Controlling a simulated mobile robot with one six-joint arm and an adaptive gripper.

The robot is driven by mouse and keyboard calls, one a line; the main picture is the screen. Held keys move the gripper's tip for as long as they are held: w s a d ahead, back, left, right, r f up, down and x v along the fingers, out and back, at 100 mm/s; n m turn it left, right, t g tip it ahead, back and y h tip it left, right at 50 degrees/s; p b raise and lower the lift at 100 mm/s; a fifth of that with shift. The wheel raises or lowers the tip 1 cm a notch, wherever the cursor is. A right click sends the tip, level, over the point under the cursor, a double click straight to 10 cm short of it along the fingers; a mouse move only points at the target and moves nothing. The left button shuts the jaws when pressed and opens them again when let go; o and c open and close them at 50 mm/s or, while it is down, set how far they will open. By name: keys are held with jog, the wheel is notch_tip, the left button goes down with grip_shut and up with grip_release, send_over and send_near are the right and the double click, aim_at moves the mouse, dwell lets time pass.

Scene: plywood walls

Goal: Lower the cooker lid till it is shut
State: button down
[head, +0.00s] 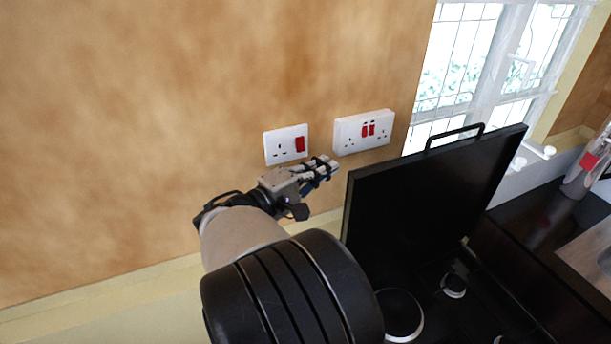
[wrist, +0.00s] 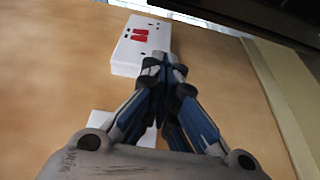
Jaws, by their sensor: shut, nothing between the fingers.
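The cooker lid (head: 430,195) is a flat black panel standing raised, nearly upright, with a black handle (head: 455,136) on its top edge. Below it is the dark cooker top (head: 470,310) with round burners (head: 402,312). My gripper (head: 332,166) is shut and empty, to the left of the lid's upper left corner, near the wall sockets. In the wrist view my gripper (wrist: 163,62) has its fingertips together, and the lid's dark edge (wrist: 250,18) crosses the upper right. My arm hides the cooker's left part.
A white double socket (head: 364,132) and a single socket (head: 286,145) are on the plywood wall behind my gripper. A window (head: 490,70) is behind the lid. A bottle with a red label (head: 588,165) stands on the dark counter (head: 535,215) at the right.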

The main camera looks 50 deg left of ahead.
jog(key=d, duration=0.3)
jog(key=shift+s+d, duration=0.15)
jog(key=shift+d, duration=0.2)
